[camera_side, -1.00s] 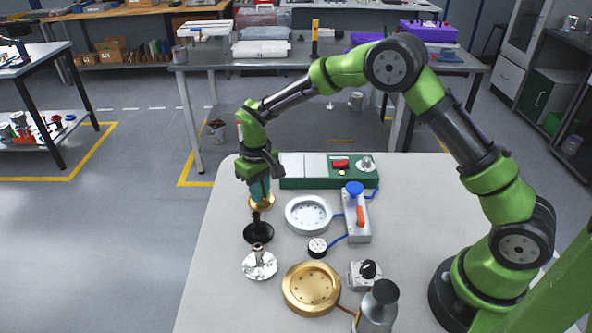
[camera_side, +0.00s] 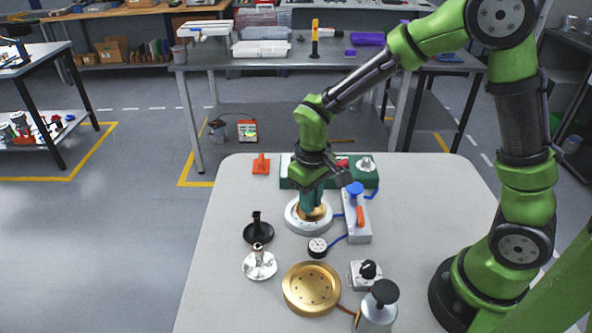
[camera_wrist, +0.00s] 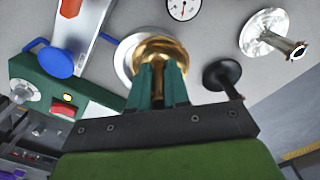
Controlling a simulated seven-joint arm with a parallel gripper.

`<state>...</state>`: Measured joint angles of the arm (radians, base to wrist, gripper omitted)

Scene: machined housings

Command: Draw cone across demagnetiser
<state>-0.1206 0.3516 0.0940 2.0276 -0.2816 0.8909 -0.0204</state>
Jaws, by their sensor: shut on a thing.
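My gripper (camera_side: 312,203) points down with teal fingers shut on a brass cone (camera_side: 318,213), its wide flange downward. The wrist view shows the cone (camera_wrist: 165,52) upright between the fingers (camera_wrist: 162,85). The cone is over a round silver plate (camera_side: 298,228), hiding much of it; I cannot tell whether they touch. A black cone (camera_side: 258,231) and a silver cone (camera_side: 259,264) stand to the left and front. I cannot tell for sure which device is the demagnetiser; a grey box (camera_side: 353,220) with a blue knob and orange lever stands right of the silver plate.
A green box (camera_side: 368,181) with a red switch stands behind. An orange part (camera_side: 261,163) is at the back left. A brass dish (camera_side: 311,288), a small dial (camera_side: 317,247), a black-knobbed box (camera_side: 365,274) and a capped cylinder (camera_side: 377,308) stand in front. The table's left side is clear.

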